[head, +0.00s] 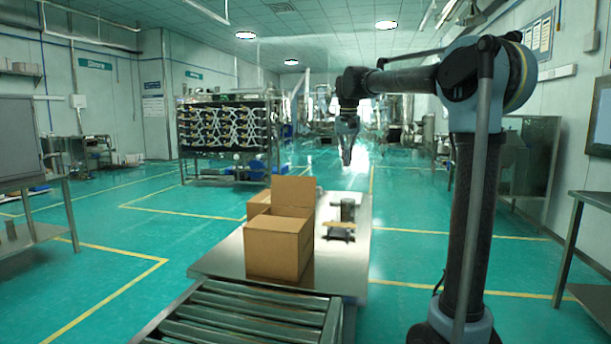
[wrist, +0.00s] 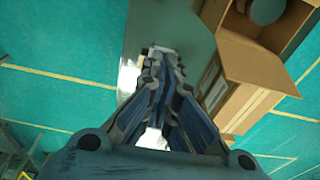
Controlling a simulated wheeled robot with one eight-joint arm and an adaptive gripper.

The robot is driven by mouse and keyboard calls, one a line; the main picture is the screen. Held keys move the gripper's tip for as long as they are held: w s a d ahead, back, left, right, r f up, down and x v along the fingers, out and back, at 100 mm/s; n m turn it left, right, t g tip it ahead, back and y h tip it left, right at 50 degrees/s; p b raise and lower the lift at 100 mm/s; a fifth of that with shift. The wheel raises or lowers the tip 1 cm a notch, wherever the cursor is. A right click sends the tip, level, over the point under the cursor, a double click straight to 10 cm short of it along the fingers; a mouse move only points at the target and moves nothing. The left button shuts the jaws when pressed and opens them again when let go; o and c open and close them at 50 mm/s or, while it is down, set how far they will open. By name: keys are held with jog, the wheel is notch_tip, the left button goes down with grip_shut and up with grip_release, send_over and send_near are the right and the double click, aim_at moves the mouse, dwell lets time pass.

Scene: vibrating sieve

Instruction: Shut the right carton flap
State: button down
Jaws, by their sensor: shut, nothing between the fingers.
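A brown cardboard carton (head: 275,250) stands on the metal table. One flap (head: 293,191) stands upright from its far side; I cannot tell whether it is the right flap. In the wrist view an open carton (wrist: 232,62) shows at the upper right, with a round grey thing (wrist: 268,10) inside it. My gripper (head: 347,160) hangs pointing down, above and beyond the carton to its right, apart from it. In the wrist view my gripper (wrist: 160,52) has its fingers together with nothing between them, left of the open carton.
A dark cylinder (head: 347,209) and a small tan-topped item (head: 340,232) are on the metal table (head: 340,268). A roller conveyor (head: 255,318) adjoins its near end. The air around my gripper is clear.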

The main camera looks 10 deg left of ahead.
jog(key=w+a+r, duration=0.1)
jog(key=w+a, duration=0.3)
jog(key=a, duration=0.3)
jog(key=w+a+r, duration=0.1)
jog(key=w+a, duration=0.4)
jog(key=a, duration=0.3)
notch_tip(320, 180, down, 10)
jog(key=r, duration=0.1)
jog(key=shift+s+a+r, duration=0.1)
jog(key=shift+s+a, duration=0.2)
jog(key=shift+s, duration=0.5)
jog(key=shift+s+a+r, duration=0.1)
jog(key=shift+s+a, duration=0.2)
jog(key=shift+s, duration=0.45)
jog(key=shift+d, duration=0.2)
